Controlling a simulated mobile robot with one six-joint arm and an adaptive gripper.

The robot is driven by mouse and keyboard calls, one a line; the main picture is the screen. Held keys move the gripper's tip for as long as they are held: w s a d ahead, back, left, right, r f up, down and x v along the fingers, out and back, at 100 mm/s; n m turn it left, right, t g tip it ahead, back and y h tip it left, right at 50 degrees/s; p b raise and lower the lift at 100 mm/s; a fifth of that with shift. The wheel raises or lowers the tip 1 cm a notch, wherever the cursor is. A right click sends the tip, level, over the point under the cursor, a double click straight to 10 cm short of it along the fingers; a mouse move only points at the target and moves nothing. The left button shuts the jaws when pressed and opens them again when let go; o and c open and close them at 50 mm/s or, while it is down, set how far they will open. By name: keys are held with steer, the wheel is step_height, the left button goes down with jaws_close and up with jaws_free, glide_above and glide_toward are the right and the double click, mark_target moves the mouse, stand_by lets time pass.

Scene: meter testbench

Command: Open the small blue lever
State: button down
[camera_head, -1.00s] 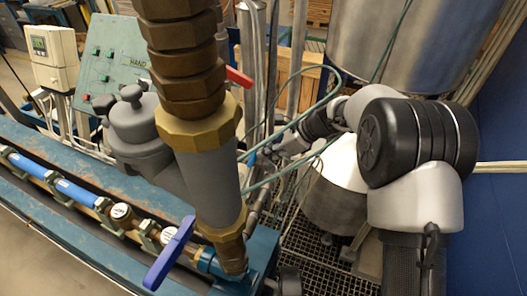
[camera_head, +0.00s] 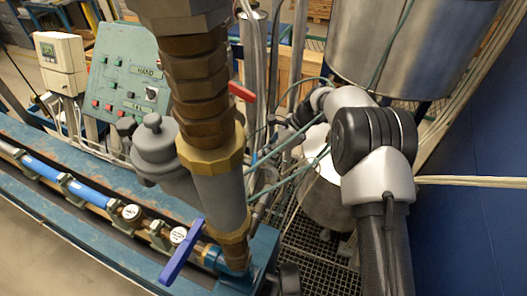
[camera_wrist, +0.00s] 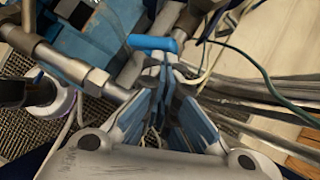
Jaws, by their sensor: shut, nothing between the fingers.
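The small blue lever (camera_wrist: 152,43) shows in the wrist view as a short, rounded blue handle on a metal fitting, just beyond my fingertips. My gripper (camera_wrist: 166,80) is shut and empty, its blue-padded fingers pointing toward the lever. Whether the fingertips touch it I cannot tell. In the head view the end of my arm reaches behind the thick vertical pipe, among thin hoses, and the small lever cannot be made out there. A larger blue lever (camera_head: 182,250) sits on the pipe valve at the front.
The thick brass and grey pipe (camera_head: 200,110) stands in front of my arm's reach. A red handle (camera_head: 242,92) is behind it. Green hoses (camera_head: 290,172) cross near my wrist. A steel tank (camera_head: 410,45) stands at the back right. A control panel (camera_head: 128,75) is at left.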

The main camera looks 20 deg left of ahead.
steer(key=shift+w+a+r+n+g+h+p, duration=0.15)
steer(key=shift+a+n+g+h+p, duration=0.15)
steer(key=shift+n+h+p, duration=0.25)
steer(key=shift+w+a+r+p, duration=0.1)
steer(key=shift+w+a+p, duration=0.15)
steer(key=shift+a+p, duration=0.25)
steer(key=shift+w+a, duration=0.1)
steer(key=shift+a, duration=0.1)
steer(key=shift+w+a, duration=0.1)
steer(key=shift+a, duration=0.75)
steer(key=shift+d, duration=0.1)
stand_by(0.7)
